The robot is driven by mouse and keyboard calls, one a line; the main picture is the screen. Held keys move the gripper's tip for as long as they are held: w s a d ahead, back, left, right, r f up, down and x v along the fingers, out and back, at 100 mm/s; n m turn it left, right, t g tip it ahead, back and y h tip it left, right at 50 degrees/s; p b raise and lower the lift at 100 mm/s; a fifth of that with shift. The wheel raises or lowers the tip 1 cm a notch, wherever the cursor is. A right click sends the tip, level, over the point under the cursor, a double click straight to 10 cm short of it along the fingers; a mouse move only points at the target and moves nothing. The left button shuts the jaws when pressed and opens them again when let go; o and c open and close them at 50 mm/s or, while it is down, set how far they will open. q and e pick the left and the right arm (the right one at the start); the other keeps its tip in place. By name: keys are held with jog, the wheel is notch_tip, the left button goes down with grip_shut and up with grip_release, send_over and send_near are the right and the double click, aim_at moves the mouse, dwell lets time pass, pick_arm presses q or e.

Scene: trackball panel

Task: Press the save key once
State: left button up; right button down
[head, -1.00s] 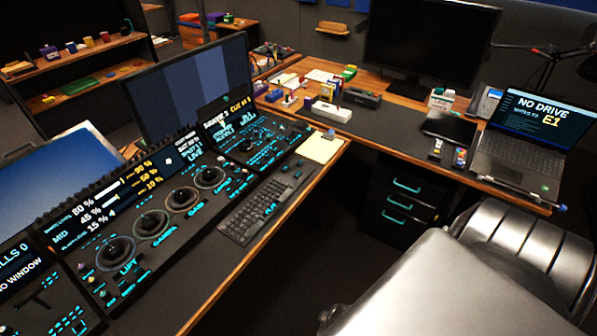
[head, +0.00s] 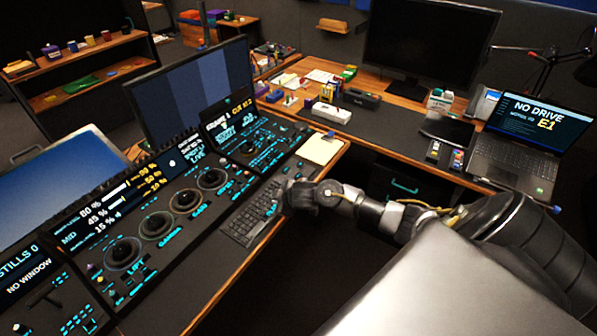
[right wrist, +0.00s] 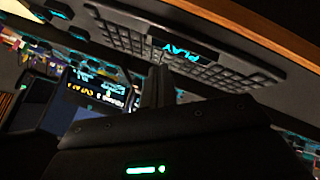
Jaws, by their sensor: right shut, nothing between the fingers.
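The black trackball panel (head: 222,197) runs along the left desk in the head view, with several ringed trackballs and cyan-lit keys. A key lettered save cannot be picked out at this size. A dark keyboard (head: 238,226) lies in front of the panel; it also shows in the right wrist view (right wrist: 120,38), with a lit PLAY label (right wrist: 180,53). My right gripper (head: 276,201) is over the keyboard's right end in the head view. In the right wrist view its fingers (right wrist: 160,72) are together and empty, pointing towards the keyboard. Contact with a key cannot be told. My left gripper is not in view.
A yellow notepad (head: 319,149) lies beyond my right gripper. A white box (head: 331,113), a laptop (head: 520,150) and a dark monitor (head: 430,45) stand on the back desk. The desk's wooden front edge (head: 215,296) runs below the keyboard.

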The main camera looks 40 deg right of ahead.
jog(key=w+d+r, duration=0.1)
jog(key=d, duration=0.1)
jog(key=w+d, duration=0.2)
jog(key=w+d+r, duration=0.1)
jog(key=d, duration=0.2)
jog(key=shift+w+r, duration=0.3)
notch_tip(320, 180, up, 5)
send_over(298, 176)
jog(key=shift+s+d+f+t+h, duration=0.1)
jog(key=shift+s+d+t+h, duration=0.2)
jog(key=shift+s+h, duration=0.1)
jog(key=shift+f, duration=0.1)
notch_tip(298, 176, down, 8)
jog(key=b, duration=0.7)
jog(key=shift+f+b, duration=0.35)
dwell(0.3)
jog(key=shift+f, duration=0.4)
